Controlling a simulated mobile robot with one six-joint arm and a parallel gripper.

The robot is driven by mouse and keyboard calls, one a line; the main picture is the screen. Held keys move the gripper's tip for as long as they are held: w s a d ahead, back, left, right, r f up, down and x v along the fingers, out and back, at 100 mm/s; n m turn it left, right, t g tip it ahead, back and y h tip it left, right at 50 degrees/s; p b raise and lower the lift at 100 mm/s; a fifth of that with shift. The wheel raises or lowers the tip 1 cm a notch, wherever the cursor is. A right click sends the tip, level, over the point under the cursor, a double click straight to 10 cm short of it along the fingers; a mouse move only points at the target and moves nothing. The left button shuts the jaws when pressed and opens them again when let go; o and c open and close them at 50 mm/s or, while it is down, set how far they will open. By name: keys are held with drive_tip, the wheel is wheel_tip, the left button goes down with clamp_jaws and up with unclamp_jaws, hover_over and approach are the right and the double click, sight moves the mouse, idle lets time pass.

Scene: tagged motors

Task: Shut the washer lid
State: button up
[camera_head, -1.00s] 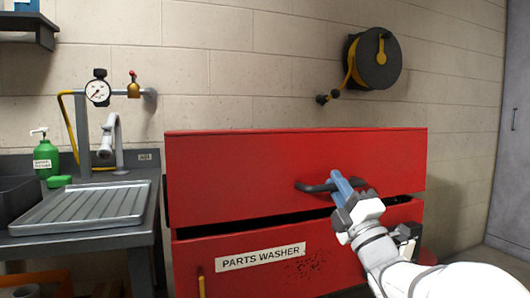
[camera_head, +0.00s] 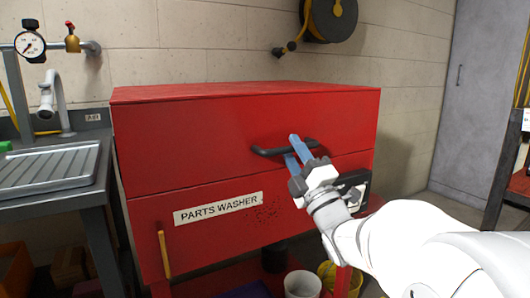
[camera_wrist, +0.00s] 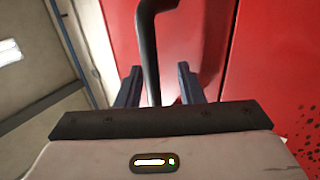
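The red washer lid (camera_head: 200,125) lies down on the red washer body (camera_head: 300,200), labelled "PARTS WASHER", with only a thin seam between them. The lid's top surface shows. A black bar handle (camera_head: 266,152) is on the lid's front; it also shows in the wrist view (camera_wrist: 149,45). My gripper (camera_head: 299,143) is at the handle's right part, its blue fingers one on each side of the bar. In the wrist view my gripper (camera_wrist: 159,72) has its fingers apart with space beside the handle, so it is open.
A sink bench with a ribbed drainboard (camera_head: 50,168) stands close at the left. A hose reel (camera_head: 330,15) hangs on the wall behind. A white bucket (camera_head: 302,284) and a yellow bucket (camera_head: 328,272) are under the washer. A grey cabinet (camera_head: 445,100) is at the right.

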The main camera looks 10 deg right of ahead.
drive_tip(key=shift+a+r, duration=0.1)
drive_tip(key=shift+s, duration=0.2)
drive_tip(key=p+v, duration=0.1)
drive_tip(key=v, duration=0.6)
drive_tip(key=shift+s+f, duration=0.2)
drive_tip(key=shift+f, duration=0.1)
